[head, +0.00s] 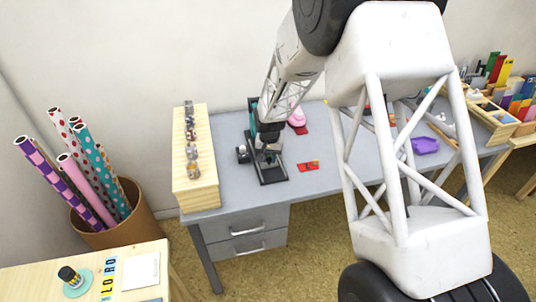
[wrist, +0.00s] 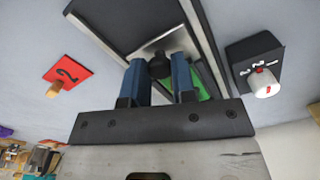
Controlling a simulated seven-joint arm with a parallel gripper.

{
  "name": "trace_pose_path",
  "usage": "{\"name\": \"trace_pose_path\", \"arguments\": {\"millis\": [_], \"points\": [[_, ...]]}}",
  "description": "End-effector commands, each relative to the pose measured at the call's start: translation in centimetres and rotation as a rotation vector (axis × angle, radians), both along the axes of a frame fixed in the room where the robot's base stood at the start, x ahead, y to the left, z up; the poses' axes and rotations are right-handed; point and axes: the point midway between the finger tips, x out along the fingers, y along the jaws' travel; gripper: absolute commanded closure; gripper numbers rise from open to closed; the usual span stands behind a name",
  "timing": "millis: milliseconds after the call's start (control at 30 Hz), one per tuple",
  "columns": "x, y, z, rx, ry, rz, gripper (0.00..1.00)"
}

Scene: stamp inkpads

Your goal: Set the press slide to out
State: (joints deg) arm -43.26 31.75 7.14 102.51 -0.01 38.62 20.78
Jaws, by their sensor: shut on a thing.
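The press (head: 272,173) stands near the left end of the grey desk, with a dark frame and base. In the wrist view its black frame and rails (wrist: 205,40) run beside a silver slide plate (wrist: 165,42). A black knob (wrist: 160,66) sits at the near edge of that plate. My gripper (wrist: 160,76) has its blue fingers on either side of the knob and is shut on it. A green piece (wrist: 200,90) shows beside the right finger. In the head view my gripper (head: 268,145) is over the press, and my arm partly hides the slide.
A black dial box (wrist: 255,60) with a white knob stands close beside the press. A red card (wrist: 67,70) marked 2 lies on the other side. A wooden block (head: 200,190) with several stamps stands at the desk's left end. A purple item (head: 425,145) lies farther right.

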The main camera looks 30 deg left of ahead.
Motion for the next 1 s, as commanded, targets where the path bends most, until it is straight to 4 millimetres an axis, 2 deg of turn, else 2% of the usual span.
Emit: {"name": "trace_pose_path", "arguments": {"millis": [533, 967, 1000], "points": [[-4.1, -4.2, 0.2, 0.002, -0.001, 0.0, 1.0], [-4.8, -4.9, 0.0, -0.002, 0.002, 0.0, 1.0], [-4.9, -4.9, 0.0, -0.002, 0.002, 0.0, 0.74]]}}
